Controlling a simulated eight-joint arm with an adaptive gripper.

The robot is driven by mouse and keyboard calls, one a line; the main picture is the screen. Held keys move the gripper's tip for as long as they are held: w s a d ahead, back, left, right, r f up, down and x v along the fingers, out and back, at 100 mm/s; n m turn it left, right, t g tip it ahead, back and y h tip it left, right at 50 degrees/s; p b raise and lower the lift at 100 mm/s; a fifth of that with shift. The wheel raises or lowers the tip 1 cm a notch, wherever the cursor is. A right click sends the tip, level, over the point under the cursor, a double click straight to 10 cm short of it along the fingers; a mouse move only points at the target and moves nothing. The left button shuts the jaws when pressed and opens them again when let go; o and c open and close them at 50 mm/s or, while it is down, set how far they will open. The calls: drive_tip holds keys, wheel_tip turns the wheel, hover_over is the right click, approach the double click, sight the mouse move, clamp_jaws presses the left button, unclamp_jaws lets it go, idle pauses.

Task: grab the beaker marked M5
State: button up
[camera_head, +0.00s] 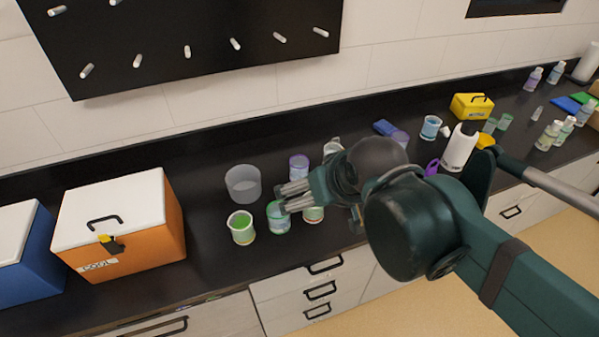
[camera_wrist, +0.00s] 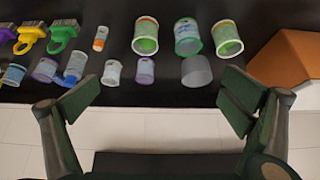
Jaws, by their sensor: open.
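Several beakers stand on the dark bench; I cannot read any mark, so I cannot tell which is M5. In the head view, one green-filled beaker (camera_head: 241,229) is leftmost in the front row. A second green-tinted beaker (camera_head: 278,219) stands just below my gripper (camera_head: 283,199) in the picture, and a third (camera_head: 314,214) is to its right. A purple-tinted beaker (camera_head: 299,166) and a large clear beaker (camera_head: 243,184) stand behind. My gripper is open and empty. In the wrist view, the clear beaker (camera_wrist: 196,71) and purple beaker (camera_wrist: 145,72) lie between its spread fingers, farther off.
An orange cool box (camera_head: 150,225) with a white lid stands left of the beakers. A blue box (camera_head: 20,255) is beyond it. A white bottle (camera_head: 459,148) and a yellow box (camera_head: 471,106) stand right. The bench between orange box and beakers is clear.

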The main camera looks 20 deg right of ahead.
drive_tip(key=c, duration=1.4)
drive_tip(key=shift+c, duration=0.2)
drive_tip(key=w+d+r+m+g+p, duration=0.15)
drive_tip(key=w+m+g+p, duration=0.4)
drive_tip(key=w, duration=1.15)
drive_tip(key=w+d+f+m+g+p, duration=0.1)
drive_tip(key=w+d+f+p, duration=0.3)
drive_tip(key=w+f, duration=0.7)
drive_tip(key=shift+w+f+m+g+p, duration=0.3)
drive_tip(key=shift+f+m+p, duration=0.45)
drive_tip(key=shift+p, duration=0.5)
